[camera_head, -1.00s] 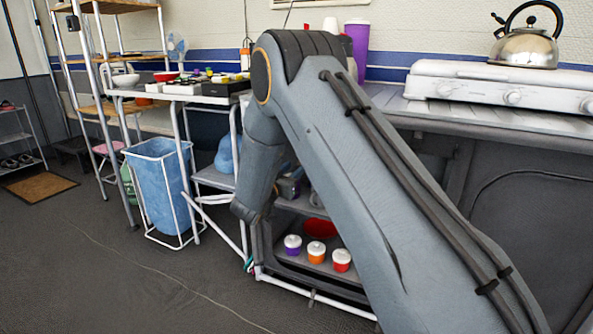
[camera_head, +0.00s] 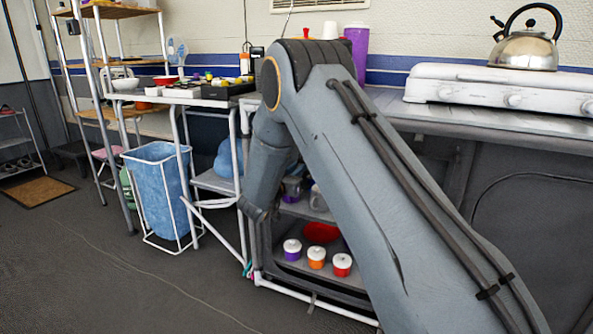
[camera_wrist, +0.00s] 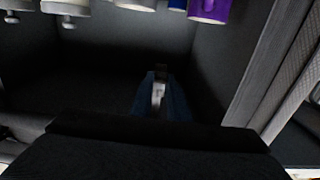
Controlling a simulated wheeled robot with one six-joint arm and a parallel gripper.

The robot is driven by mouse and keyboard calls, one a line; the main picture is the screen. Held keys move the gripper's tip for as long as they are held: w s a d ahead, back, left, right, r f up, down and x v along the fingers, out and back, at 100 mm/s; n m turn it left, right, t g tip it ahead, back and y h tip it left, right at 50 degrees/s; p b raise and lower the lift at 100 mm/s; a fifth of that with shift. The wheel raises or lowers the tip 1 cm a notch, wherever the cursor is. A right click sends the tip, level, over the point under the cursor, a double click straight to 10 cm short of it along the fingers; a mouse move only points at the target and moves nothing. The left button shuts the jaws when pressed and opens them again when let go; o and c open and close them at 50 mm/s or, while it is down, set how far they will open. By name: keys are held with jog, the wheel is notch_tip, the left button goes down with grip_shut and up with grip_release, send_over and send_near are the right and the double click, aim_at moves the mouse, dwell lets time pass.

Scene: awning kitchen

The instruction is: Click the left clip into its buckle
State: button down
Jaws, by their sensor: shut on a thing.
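In the wrist view my gripper (camera_wrist: 159,97) shows as two narrow dark blue fingers reaching forward from a black housing. They are closed on a small pale grey piece, which looks like the clip (camera_wrist: 158,93); the dim light hides its shape. I cannot tell from its look whether it is the left one. The buckle is not distinguishable in either view. In the head view my gripper is out of sight, with my forearm pointing down at the left front of the low open shelf unit (camera_head: 296,262).
Lidded pots (camera_head: 316,257) and a red bowl (camera_head: 320,232) sit in the shelf unit. A blue bin (camera_head: 158,190) stands left. The floor in front is clear.

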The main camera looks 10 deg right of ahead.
jog(key=shift+r, duration=0.1)
jog(key=s+a+r+p, duration=0.3)
jog(key=s+r+p, duration=0.1)
jog(key=r+p, duration=0.5)
jog(key=shift+a, duration=0.1)
jog(key=c, duration=1.7)
grip_release()
jog(key=shift+s+a, duration=0.1)
jog(key=shift+a, duration=0.05)
jog(key=shift+d, duration=0.2)
jog(key=shift+p+v, duration=1)
jog(key=shift+v, duration=2.9)
